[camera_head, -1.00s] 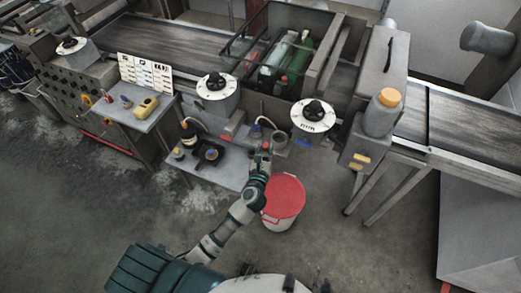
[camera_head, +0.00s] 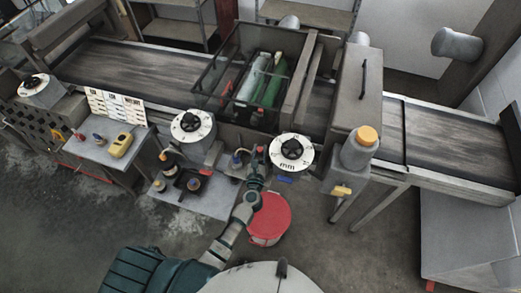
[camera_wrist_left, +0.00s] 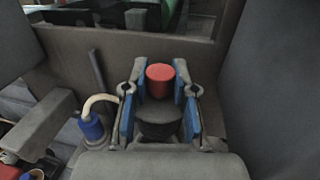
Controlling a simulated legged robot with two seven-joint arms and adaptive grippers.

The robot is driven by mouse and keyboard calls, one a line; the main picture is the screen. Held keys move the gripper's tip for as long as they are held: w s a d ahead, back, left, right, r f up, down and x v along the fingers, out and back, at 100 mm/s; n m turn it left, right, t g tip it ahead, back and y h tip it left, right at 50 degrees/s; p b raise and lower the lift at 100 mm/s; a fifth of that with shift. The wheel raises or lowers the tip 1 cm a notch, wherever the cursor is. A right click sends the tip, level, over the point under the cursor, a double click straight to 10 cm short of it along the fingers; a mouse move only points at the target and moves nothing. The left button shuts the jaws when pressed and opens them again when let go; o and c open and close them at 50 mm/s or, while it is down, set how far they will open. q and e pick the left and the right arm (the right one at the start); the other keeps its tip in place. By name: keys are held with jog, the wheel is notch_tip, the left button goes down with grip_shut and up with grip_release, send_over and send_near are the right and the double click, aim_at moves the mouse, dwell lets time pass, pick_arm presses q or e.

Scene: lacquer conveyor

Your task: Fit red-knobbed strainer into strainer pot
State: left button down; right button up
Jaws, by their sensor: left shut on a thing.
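In the left wrist view, the red knob (camera_wrist_left: 160,75) of the strainer stands between the blue pads of my left gripper (camera_wrist_left: 160,112). The gripper is shut on the strainer. A dark rounded part (camera_wrist_left: 160,123) shows below the knob; I cannot tell whether it is strainer or pot. In the head view, my left gripper (camera_head: 256,162) is over the back edge of the low grey shelf, just left of the right-hand dial. The strainer pot is not clearly visible, and how the strainer sits relative to it is hidden. My right gripper is not in view.
A blue container with a pale bent tube (camera_wrist_left: 92,125) stands left of the gripper. A red-lidded bucket (camera_head: 269,218) is on the floor below. The white dial (camera_head: 291,152) is close on the right. Small items stand on the grey shelf (camera_head: 208,205).

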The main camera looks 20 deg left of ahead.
aim_at(260, 161)
pick_arm(q)
jog(key=shift+s+a, duration=0.25)
jog(key=shift+w+d+f+b, duration=0.25)
jog(key=shift+f+b, duration=0.1)
jog(key=shift+f, duration=0.25)
jog(key=f+b, duration=0.3)
jog(key=shift+s+d, duration=0.15)
jog(key=shift+d, duration=0.1)
jog(key=shift+a+f+b, duration=0.25)
jog(key=shift+f+b, duration=0.25)
jog(key=shift+a, duration=0.1)
